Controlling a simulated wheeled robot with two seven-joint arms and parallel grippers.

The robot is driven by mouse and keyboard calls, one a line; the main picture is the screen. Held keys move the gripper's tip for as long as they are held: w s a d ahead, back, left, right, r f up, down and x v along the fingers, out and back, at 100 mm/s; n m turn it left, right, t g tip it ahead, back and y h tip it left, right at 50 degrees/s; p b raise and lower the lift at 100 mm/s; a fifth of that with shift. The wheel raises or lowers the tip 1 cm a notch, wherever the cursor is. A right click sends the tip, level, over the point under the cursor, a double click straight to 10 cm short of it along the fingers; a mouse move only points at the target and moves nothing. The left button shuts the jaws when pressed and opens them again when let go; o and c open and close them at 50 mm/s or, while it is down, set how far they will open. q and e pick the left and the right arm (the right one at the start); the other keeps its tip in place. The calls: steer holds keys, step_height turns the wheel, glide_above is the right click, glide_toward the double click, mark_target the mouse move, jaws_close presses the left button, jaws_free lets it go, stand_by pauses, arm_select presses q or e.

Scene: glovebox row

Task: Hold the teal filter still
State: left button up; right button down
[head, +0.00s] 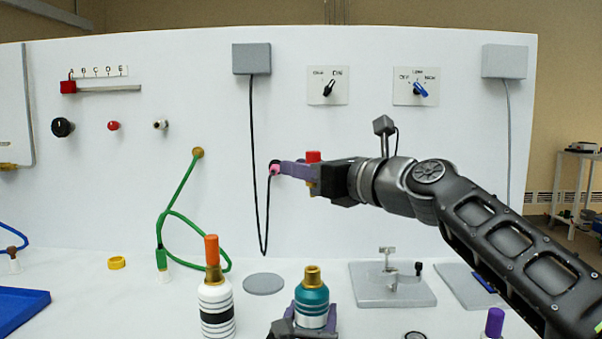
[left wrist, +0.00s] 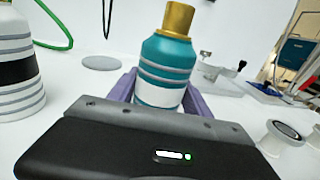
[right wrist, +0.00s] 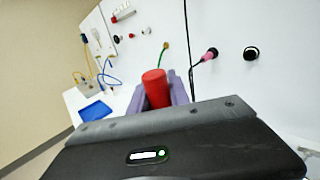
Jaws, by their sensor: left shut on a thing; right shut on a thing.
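The teal filter (head: 311,303) stands upright at the front of the bench, with white bands and a gold neck on top. My left gripper (head: 310,320) is shut around its lower body; the left wrist view shows the teal filter (left wrist: 168,55) between the purple fingers. Its base is hidden. My right gripper (head: 300,172) is up in front of the panel, shut on a red-topped piece (head: 313,156) with a gold lower part. The red top also shows in the right wrist view (right wrist: 156,90).
A white filter (head: 216,305) with a black band and orange top stands left of the teal one. A pink plug (right wrist: 210,54) on a black cable is near the right fingers. A grey fixture (head: 390,285) sits to the right. A grey disc (head: 263,284) lies behind.

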arm_select(q)
steer(key=o, duration=1.7)
steer(key=s, duration=0.4)
steer(key=s+a, duration=0.1)
steer(key=s, duration=0.6)
steer(key=shift+s+a, duration=0.4)
